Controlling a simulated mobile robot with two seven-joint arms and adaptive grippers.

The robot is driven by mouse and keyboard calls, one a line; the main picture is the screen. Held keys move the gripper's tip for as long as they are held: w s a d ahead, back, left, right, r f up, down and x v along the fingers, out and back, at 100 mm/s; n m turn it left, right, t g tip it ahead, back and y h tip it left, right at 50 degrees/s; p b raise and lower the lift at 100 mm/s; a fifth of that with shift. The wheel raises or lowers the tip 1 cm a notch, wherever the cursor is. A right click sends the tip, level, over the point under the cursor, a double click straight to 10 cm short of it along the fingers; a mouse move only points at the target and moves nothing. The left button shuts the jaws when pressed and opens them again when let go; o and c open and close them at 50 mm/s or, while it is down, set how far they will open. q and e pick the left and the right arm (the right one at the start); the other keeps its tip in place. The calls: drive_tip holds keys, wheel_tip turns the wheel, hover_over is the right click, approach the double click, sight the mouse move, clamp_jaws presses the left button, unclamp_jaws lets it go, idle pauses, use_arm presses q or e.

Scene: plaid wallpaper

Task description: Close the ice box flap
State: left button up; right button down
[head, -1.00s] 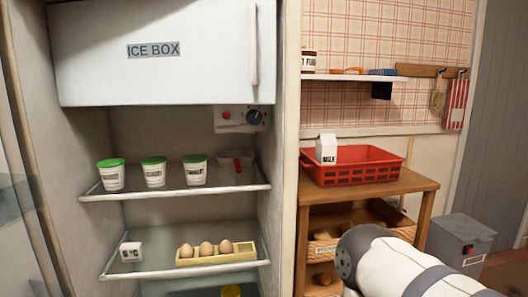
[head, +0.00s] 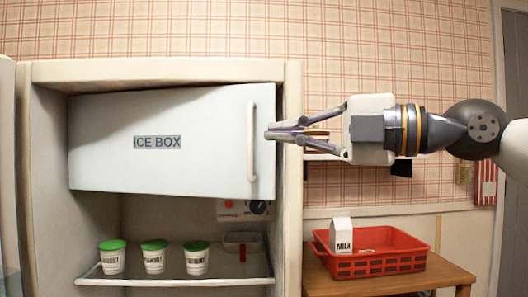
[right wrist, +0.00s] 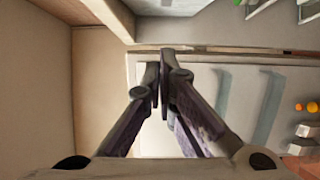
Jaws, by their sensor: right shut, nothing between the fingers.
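The ice box flap (head: 190,110) is a white panel labelled ICE BOX in the upper part of an open fridge. Its right edge looks taller than its left, and a dark gap shows above it, so it stands ajar. A vertical white handle (head: 251,140) is near its right edge. My right gripper (head: 268,134) comes in from the right, shut and empty, with its fingertips at the flap's right edge. I cannot tell whether they touch. In the right wrist view the closed fingers (right wrist: 163,60) overlap a pale panel. My left gripper is not in view.
Below the flap, three green-lidded tubs (head: 154,257) stand on a fridge shelf (head: 200,281). The fridge's right side wall (head: 293,200) is close beside my gripper. A red crate (head: 385,262) and a milk carton (head: 341,236) are on a wooden table at the right.

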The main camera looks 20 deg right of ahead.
sight(250, 138)
drive_tip(key=x, duration=0.9)
drive_tip(key=w+d, duration=0.1)
drive_tip(key=w+d+b, duration=0.1)
drive_tip(key=d, duration=0.1)
drive_tip(key=shift+w+d+f, duration=0.1)
drive_tip(key=shift+d+f, duration=0.2)
drive_tip(key=shift+f, duration=0.1)
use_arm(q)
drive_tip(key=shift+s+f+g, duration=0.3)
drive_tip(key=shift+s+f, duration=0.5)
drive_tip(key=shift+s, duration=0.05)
use_arm(e)
drive_tip(key=shift+a+r, duration=0.1)
drive_tip(key=shift+r, duration=0.05)
